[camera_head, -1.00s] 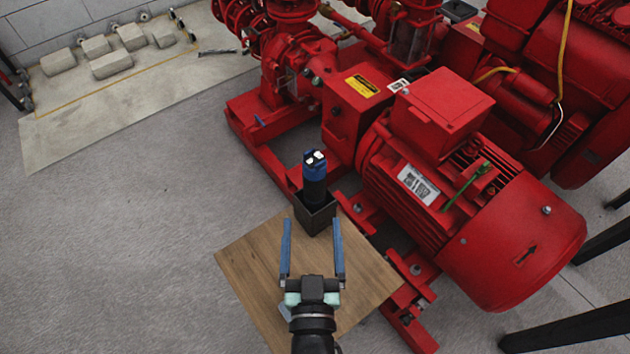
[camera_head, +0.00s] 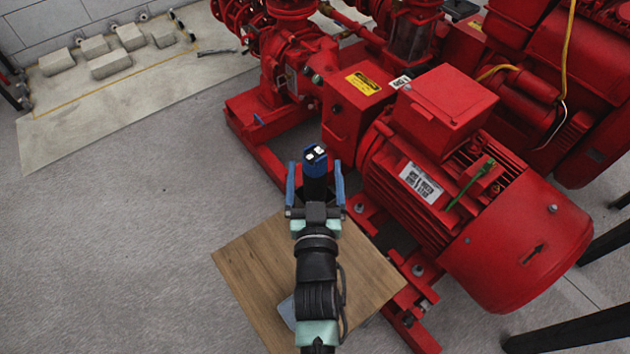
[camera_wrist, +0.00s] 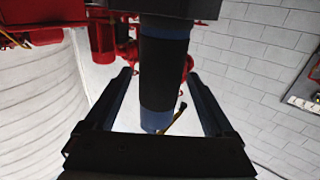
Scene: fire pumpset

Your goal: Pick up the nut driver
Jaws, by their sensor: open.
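The nut driver appears to be the thick black-and-blue cylinder (camera_head: 315,162) standing upright above the wooden table, its blue top showing white marks. In the wrist view its black body (camera_wrist: 163,65) hangs between the fingers, with the blue end below. My gripper (camera_head: 315,168) is open, with one blue finger on each side of it in the head view. In the wrist view both fingers (camera_wrist: 160,73) show a gap to the cylinder. The dark holder around its base is hidden by my arm in the head view; a dark block (camera_wrist: 160,8) shows at its base in the wrist view.
The wooden table (camera_head: 245,265) lies under my arm. The red pump and motor (camera_head: 480,200) stand close on the right, with a green-handled tool (camera_head: 470,183) on the motor. Stone blocks (camera_head: 110,62) lie at the back left. The grey floor (camera_head: 120,230) on the left is clear.

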